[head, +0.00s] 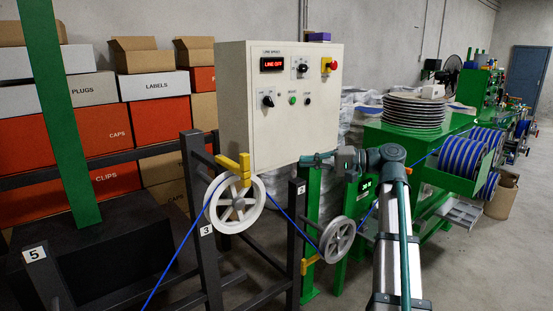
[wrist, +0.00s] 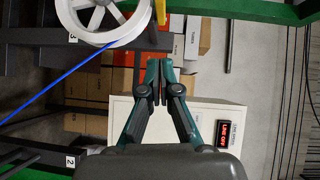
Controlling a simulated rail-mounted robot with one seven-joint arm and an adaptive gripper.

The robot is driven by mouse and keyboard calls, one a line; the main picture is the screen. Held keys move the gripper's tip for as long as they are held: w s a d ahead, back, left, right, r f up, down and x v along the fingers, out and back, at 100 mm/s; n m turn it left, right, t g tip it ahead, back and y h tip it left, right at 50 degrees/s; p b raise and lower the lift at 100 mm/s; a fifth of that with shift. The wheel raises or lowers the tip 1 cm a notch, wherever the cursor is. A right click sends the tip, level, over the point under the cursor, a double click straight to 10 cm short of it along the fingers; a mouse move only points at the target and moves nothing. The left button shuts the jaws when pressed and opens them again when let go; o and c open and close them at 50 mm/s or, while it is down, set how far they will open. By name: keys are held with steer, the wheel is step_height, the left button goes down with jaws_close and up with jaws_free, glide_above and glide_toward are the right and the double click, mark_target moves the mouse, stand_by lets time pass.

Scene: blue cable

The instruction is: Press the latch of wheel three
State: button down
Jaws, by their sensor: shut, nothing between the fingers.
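Wheel three (head: 238,204) is a pale spoked wheel on the dark frame, beside the post labelled 3, with the blue cable (head: 293,223) running over it. Its yellow latch (head: 231,164) sits at the wheel's top edge. The wheel (wrist: 121,30) is at the top left of the wrist view, and part of a yellow piece (wrist: 160,12) shows just beyond my fingertips. My gripper (wrist: 155,62) is shut and empty. In the head view my gripper (head: 304,160) points left below the cabinet's lower right corner, to the right of the latch and apart from it.
The control cabinet (head: 285,125) with a red LINE OFF display hangs directly above and behind. A second wheel (head: 338,240) with a yellow latch (head: 310,262) is lower right. Dark posts and rails surround the wheels. Green machinery (head: 400,140) stands at the right.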

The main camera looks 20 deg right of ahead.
steer(key=shift+s+a+r+g+y, duration=0.1)
steer(key=shift+s+r+g+y, duration=0.5)
steer(key=shift+s+r+y, duration=0.25)
steer(key=shift+a, duration=0.1)
steer(key=s+a+p+x, duration=0.1)
steer(key=p+x, duration=0.3)
steer(key=x, duration=0.8)
steer(key=shift+s+a+p, duration=0.3)
steer(key=shift+s, duration=0.25)
steer(key=shift+s+f+t, duration=0.1)
steer(key=shift+s+t, duration=0.05)
steer(key=shift+t, duration=0.15)
